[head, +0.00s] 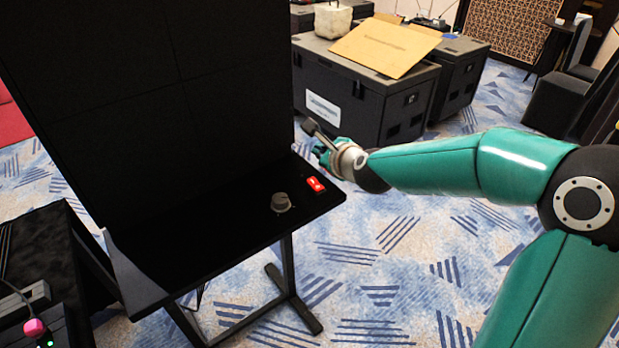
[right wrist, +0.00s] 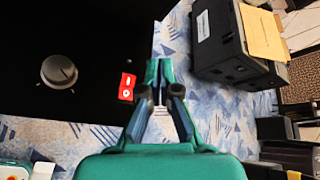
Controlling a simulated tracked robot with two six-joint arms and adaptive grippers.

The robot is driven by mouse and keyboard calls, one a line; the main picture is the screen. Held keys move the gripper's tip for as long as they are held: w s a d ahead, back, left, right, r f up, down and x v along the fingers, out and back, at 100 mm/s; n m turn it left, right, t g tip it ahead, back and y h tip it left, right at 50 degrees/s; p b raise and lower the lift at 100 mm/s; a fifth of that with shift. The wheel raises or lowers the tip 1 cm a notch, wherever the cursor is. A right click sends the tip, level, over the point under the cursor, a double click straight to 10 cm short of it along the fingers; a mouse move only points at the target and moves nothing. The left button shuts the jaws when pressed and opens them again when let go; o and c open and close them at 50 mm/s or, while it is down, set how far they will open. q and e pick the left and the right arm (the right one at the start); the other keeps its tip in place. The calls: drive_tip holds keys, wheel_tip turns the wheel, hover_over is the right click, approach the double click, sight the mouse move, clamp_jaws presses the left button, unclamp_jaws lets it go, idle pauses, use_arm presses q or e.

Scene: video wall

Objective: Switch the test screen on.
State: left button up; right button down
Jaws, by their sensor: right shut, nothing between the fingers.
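The test screen (head: 130,100) is a large dark panel at the left of the head view, and its face is black. A black shelf (head: 215,240) stands in front of it. A red rocker switch (head: 314,184) with white marks sits near the shelf's right end; it also shows in the right wrist view (right wrist: 127,87). A grey knob (head: 282,202) is left of the switch. My right gripper (head: 322,150) is shut and empty, above and beyond the switch in the head view. In the right wrist view its fingertips (right wrist: 159,68) are right of the switch, apart from it.
Black flight cases (head: 360,105) stand behind, with a cardboard sheet (head: 386,47) and a pale block (head: 333,20) on top. Dark chairs (head: 560,95) are at the right. At the lower left is dark equipment with a pink knob (head: 34,328). Patterned carpet lies between.

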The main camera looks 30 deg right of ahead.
sight(314, 185)
drive_tip(key=f+b, duration=0.1)
drive_tip(key=f, duration=0.1)
drive_tip(key=w+f+b, duration=0.1)
drive_tip(key=f+b, duration=0.1)
drive_tip(key=f, duration=0.1)
drive_tip(key=w+f+b, duration=0.1)
drive_tip(key=f+b, duration=0.1)
drive_tip(key=shift+d+f, duration=0.1)
drive_tip(key=shift+f, duration=0.2)
drive_tip(key=shift+w+f+b, duration=0.3)
drive_tip(key=shift+f+b, duration=0.2)
drive_tip(key=shift+b, duration=0.3)
idle(0.6)
drive_tip(key=shift+f, duration=0.1)
drive_tip(key=shift+w+f+b, duration=0.15)
drive_tip(key=shift+f+b, duration=0.05)
drive_tip(key=shift+b, duration=0.25)
drive_tip(key=shift+w+f+b, duration=0.1)
drive_tip(key=shift+f+b, duration=0.3)
drive_tip(key=shift+b, duration=0.05)
idle(0.5)
drive_tip(key=shift+r, duration=0.15)
drive_tip(key=shift+s+r+p, duration=0.3)
drive_tip(key=shift+r+p, duration=0.2)
drive_tip(key=shift+r, duration=0.15)
